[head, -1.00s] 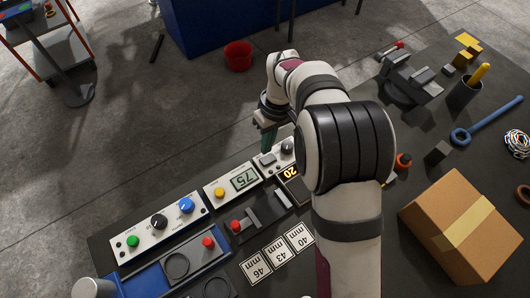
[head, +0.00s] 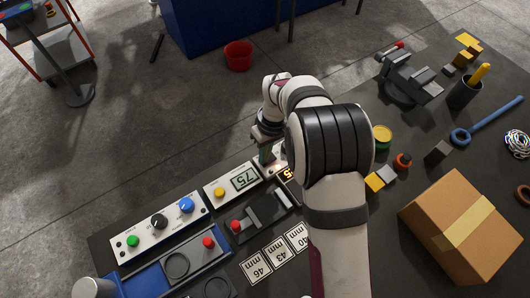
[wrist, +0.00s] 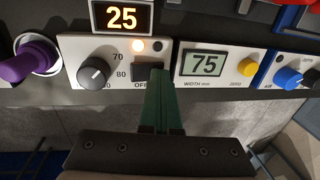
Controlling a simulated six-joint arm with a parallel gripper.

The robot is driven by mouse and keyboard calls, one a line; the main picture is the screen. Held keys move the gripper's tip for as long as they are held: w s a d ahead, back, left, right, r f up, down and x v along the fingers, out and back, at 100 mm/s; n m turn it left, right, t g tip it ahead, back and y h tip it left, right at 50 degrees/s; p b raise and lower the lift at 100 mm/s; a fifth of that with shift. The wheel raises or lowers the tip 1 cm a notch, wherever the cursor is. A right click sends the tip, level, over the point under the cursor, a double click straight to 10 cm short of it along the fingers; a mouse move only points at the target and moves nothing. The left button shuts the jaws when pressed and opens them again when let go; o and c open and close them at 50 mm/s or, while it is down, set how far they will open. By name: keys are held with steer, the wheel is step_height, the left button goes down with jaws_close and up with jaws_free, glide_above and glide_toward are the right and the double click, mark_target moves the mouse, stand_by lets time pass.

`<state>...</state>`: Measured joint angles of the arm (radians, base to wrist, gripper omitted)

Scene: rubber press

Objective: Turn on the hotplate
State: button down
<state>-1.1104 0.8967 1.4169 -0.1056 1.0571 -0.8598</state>
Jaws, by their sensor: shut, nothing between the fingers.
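The hotplate control panel (wrist: 110,46) shows in the wrist view, with a black knob (wrist: 94,73) beside the marks 70 and 80. Above it a display (wrist: 122,17) reads 25. A black switch (wrist: 147,70) sits below the lamps, next to the word OFF. My gripper (wrist: 160,76) is shut and empty, its green fingertips over the right part of the switch and hiding some of it. I cannot tell whether they press it. In the head view my gripper (head: 265,160) is at this panel.
A panel with a display (head: 244,180) reading 75 stands left of the hotplate panel in the head view, with a yellow button. Farther left is a panel with green, black and blue knobs (head: 158,222). A purple knob (wrist: 35,58) is close in the wrist view. A cardboard box (head: 465,230) stands right.

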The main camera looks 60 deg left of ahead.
mark_target(271, 157)
steer(key=shift+w+r, duration=0.15)
steer(key=shift+w, duration=0.65)
step_height(271, 157, up, 14)
steer(key=w, duration=0.2)
steer(key=shift+w, duration=0.1)
steer(key=s+f, duration=0.1)
steer(key=f, duration=0.3)
steer(key=s+f, duration=0.1)
steer(key=f, duration=0.4)
steer(key=s+f, duration=0.1)
steer(key=f, duration=0.4)
steer(key=shift+s, duration=0.3)
